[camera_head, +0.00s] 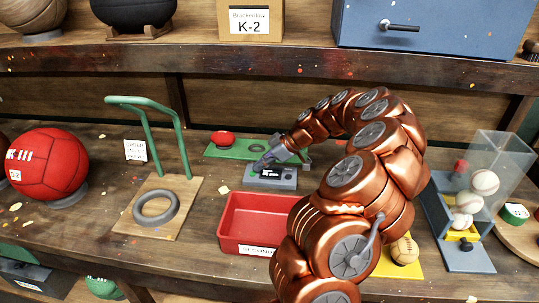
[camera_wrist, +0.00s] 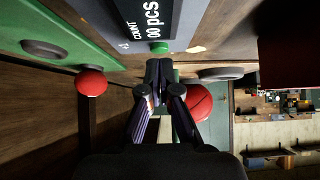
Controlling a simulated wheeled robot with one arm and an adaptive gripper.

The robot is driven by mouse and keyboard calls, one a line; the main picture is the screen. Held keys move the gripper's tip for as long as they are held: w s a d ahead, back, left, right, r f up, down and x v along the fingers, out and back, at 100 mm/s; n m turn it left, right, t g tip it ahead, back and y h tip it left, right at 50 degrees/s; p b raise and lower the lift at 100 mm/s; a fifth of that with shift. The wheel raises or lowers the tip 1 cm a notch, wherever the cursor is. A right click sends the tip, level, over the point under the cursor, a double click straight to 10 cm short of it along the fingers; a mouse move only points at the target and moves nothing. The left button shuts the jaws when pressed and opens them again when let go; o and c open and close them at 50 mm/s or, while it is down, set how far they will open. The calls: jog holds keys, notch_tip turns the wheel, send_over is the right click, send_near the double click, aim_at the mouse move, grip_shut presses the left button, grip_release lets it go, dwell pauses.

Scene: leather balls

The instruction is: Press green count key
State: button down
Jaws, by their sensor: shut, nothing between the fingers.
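The green count key (camera_wrist: 158,47) is a small green button below the "COUNT" and "00 pcs" lettering on the dark display of the counting scale (camera_wrist: 140,22) in the wrist view. My gripper (camera_wrist: 160,68) is shut and empty, its fingertips just below the key in that view. I cannot tell whether they touch it. In the head view the grey scale (camera_head: 284,184) sits mid-shelf with its dark display lit. My gripper (camera_head: 262,163) reaches down to the left end of its display there.
A red tray (camera_head: 232,210) stands in front of the scale. A green board (camera_head: 228,152) with a small red ball (camera_head: 222,138) lies behind it. A wooden stand with a green handle (camera_head: 187,150) is left; a blue ball dispenser (camera_head: 455,215) is right.

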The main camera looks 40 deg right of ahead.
aim_at(254, 176)
jog(key=shift+x, duration=0.85)
jog(key=f+b, duration=0.1)
jog(key=b, duration=0.2)
jog(key=shift+f, duration=0.35)
jog(key=shift+s+f+b, duration=0.15)
jog(key=shift+f+b, duration=0.05)
jog(key=shift+b, duration=0.45)
jog(key=shift+s+a+f, duration=0.1)
jog(key=shift+a+f, duration=0.05)
jog(key=v, duration=0.8)
jog(key=shift+w+r, duration=0.25)
jog(key=shift+w, duration=0.15)
jog(key=shift+s+r, duration=0.25)
jog(key=shift+r, duration=0.2)
